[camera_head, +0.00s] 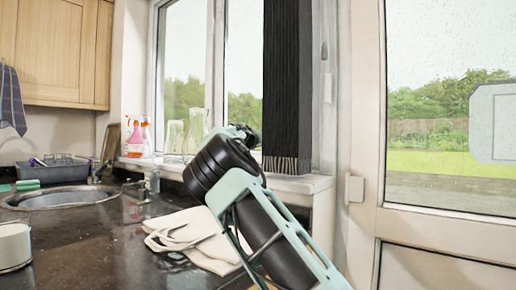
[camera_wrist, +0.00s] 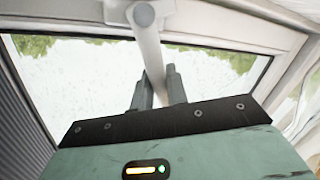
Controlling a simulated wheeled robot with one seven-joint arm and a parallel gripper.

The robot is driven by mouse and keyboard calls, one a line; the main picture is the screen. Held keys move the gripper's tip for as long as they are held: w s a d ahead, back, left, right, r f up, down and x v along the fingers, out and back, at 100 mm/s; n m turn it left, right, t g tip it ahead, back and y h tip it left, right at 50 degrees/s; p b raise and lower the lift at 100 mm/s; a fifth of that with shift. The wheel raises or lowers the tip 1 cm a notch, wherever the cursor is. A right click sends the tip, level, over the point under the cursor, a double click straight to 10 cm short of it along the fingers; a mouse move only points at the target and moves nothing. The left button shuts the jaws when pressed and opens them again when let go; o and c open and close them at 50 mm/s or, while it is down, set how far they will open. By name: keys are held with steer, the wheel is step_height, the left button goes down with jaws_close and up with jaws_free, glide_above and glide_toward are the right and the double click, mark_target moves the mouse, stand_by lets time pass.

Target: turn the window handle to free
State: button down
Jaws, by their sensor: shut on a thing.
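The window handle (camera_wrist: 150,52) is a pale lever in the wrist view. It hangs from a round pivot (camera_wrist: 144,14) on the white window frame at the top and runs down, slightly slanted, between my fingers. My gripper (camera_wrist: 158,88) is shut on the lever, with one dark finger on each side of it. The handle's lower end is hidden by the gripper body. In the head view my arm reaches up toward the window (camera_head: 243,60); the fingers and the held handle cannot be made out there.
A dark curtain (camera_head: 288,80) hangs beside the window. Spray bottles (camera_head: 135,138) and glass vessels (camera_head: 174,136) stand on the sill. A pale cloth (camera_head: 198,235) lies on the dark counter (camera_head: 90,245), beside a sink (camera_head: 62,197). A glazed door (camera_head: 365,225) is at right.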

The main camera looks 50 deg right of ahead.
steer(key=c, duration=1.4)
jaws_free()
steer(key=shift+w+a+r, duration=0.15)
steer(key=shift+w+a, duration=0.05)
steer(key=shift+a, duration=0.05)
steer(key=shift+c, duration=0.2)
steer(key=shift+d, duration=0.1)
steer(key=shift+s, duration=0.1)
steer(key=b+v, duration=0.2)
steer(key=v, duration=1.5)
